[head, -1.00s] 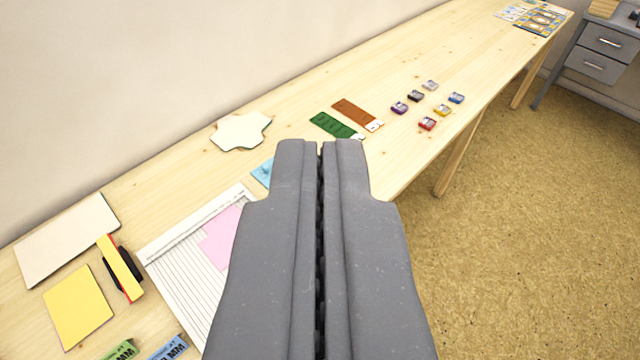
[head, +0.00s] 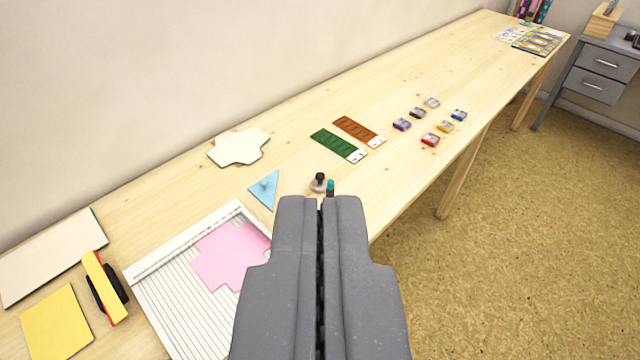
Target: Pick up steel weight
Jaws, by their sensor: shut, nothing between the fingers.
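A small round metal piece with a dark knob, which looks like the steel weight (head: 319,184), stands on the wooden table just beyond my fingertips. Its lower part is close to the gripper's outline in the picture. My gripper (head: 321,200) is shut and empty, pointing forward along the table. A small teal-topped item (head: 330,187) shows right beside the weight, its lower part hidden by my gripper. I cannot tell whether the gripper touches either one.
A light blue triangle (head: 265,190) and a white scoring board (head: 150,268) with pink card (head: 228,254) lie left. Green (head: 336,144) and brown (head: 357,131) strips and several small inkpads (head: 430,140) lie beyond. The table's right edge is near; floor (head: 520,240) lies past it.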

